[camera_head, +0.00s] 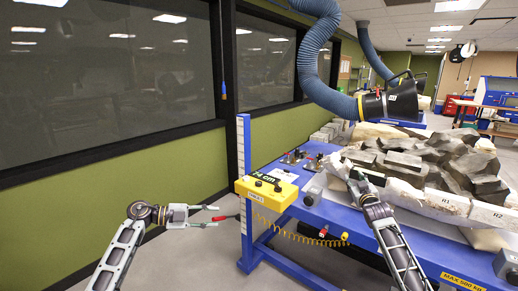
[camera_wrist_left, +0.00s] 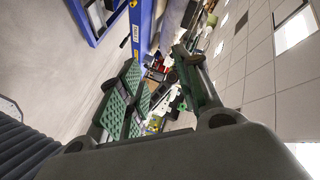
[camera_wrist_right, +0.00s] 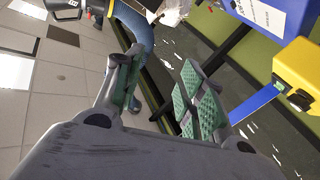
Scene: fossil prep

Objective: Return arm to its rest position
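My left gripper (camera_head: 214,216) is left of the blue workbench (camera_head: 262,232), over the floor, its fingers spread and nothing between them. In the left wrist view its green-padded fingers (camera_wrist_left: 157,60) stand apart with an empty gap. My right gripper (camera_head: 356,178) is at the near edge of the pale block with dark rocks (camera_head: 455,160); the head view does not show whether it touches. In the right wrist view its fingers (camera_wrist_right: 162,60) are apart and empty.
A black extraction hood (camera_head: 388,101) on a blue hose (camera_head: 316,60) hangs above the rocks. Floor left of the bench is clear.

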